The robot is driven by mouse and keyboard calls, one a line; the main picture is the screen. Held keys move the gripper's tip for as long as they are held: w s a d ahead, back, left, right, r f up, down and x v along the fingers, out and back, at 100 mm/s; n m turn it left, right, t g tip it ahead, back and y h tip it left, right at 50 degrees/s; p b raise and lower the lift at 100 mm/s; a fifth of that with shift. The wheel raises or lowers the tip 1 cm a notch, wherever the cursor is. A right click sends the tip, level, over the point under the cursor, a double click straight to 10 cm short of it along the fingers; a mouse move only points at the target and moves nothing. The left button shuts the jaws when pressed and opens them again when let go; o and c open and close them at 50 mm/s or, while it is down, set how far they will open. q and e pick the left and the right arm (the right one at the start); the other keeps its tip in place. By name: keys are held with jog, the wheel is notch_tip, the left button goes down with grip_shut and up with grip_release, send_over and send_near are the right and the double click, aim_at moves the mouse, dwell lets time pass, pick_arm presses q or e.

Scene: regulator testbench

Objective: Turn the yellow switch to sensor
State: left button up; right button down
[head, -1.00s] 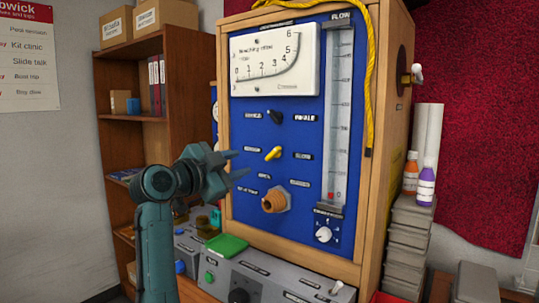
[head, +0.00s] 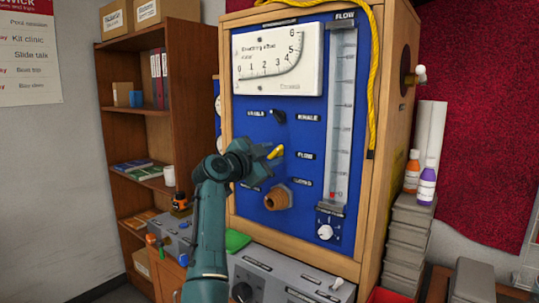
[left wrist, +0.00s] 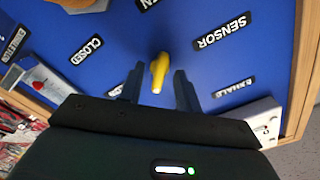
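My left gripper (head: 266,152) is at the panel, just left of the switch there. In the left wrist view the yellow switch (left wrist: 159,72) stands between the two spread fingertips (left wrist: 160,82), with a gap on each side. The gripper is open and holds nothing. A "SENSOR" label (left wrist: 222,30) shows up and right of the switch in the left wrist view. My right gripper is not in view.
A black knob (head: 278,116) is above the switch, and an orange-brown fitting (head: 278,197) is below it. A flow tube (head: 341,110) stands at the panel's right. A grey box (head: 290,280) with knobs lies below. A yellow rope (head: 372,80) hangs at the right edge.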

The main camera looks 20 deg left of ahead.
pick_arm(q)
jog(key=shift+c, duration=0.2)
grip_shut()
jog(key=shift+f, duration=0.1)
jog(key=n, duration=0.3)
jog(key=n+p, duration=0.2)
jog(key=n, duration=0.8)
jog(key=shift+d+n+p, duration=0.1)
jog(key=shift+n+p, duration=0.25)
jog(key=shift+n, duration=2.15)
